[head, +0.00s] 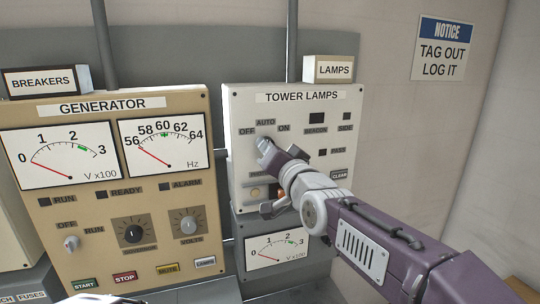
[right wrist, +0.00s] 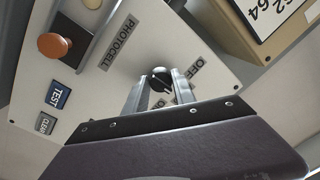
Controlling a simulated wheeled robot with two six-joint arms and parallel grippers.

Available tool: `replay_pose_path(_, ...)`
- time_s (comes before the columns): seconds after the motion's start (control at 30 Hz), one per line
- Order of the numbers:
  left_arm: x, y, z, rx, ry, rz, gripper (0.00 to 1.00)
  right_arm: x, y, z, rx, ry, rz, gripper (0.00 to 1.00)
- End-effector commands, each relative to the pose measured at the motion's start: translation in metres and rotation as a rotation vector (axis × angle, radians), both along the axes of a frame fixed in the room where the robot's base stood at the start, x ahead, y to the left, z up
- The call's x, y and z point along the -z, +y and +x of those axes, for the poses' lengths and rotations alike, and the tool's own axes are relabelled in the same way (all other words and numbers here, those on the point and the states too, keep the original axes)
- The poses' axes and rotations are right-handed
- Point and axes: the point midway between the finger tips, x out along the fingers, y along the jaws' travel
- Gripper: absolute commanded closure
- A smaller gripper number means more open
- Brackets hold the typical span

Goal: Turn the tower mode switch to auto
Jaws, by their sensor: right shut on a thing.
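The tower mode switch (head: 264,142) is a small knob below the OFF, AUTO and ON labels on the cream TOWER LAMPS panel (head: 240,190). My right gripper (head: 268,148) reaches it from the lower right and is shut on it. I cannot tell which label the knob points to.
The tan GENERATOR panel (head: 110,215) with dials and knobs stands to the left. In the right wrist view an orange knob (right wrist: 54,46), a PHOTOCELL label (right wrist: 118,42) and a blue TEST button (right wrist: 60,95) are near the gripper.

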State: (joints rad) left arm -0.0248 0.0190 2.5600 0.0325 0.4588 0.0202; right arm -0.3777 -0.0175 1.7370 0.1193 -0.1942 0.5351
Motion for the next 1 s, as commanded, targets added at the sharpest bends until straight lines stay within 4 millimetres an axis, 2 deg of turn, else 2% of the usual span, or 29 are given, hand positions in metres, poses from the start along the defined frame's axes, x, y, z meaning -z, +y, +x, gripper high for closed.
replay_pose_path(0.5,0.0016,0.0,0.0001,0.0,0.0,0.0,0.64,-0.0052,-0.0008,-0.0006,0.001,-0.005,0.023,1.0)
replay_pose_path(0.53,0.0016,0.0,0.0001,0.0,0.0,0.0,0.64,-0.0053,-0.0009,-0.0005,0.002,-0.005,0.023,0.66)
replay_pose_path(0.6,0.0016,0.0,0.0001,0.0,0.0,0.0,0.64,-0.0048,-0.0008,-0.0004,0.002,-0.004,0.022,0.47)
replay_pose_path(1.0,0.0028,0.0,0.0,0.0,0.0,0.0,0.64,-0.001,-0.0001,0.0004,0.001,0.003,0.019,0.47)
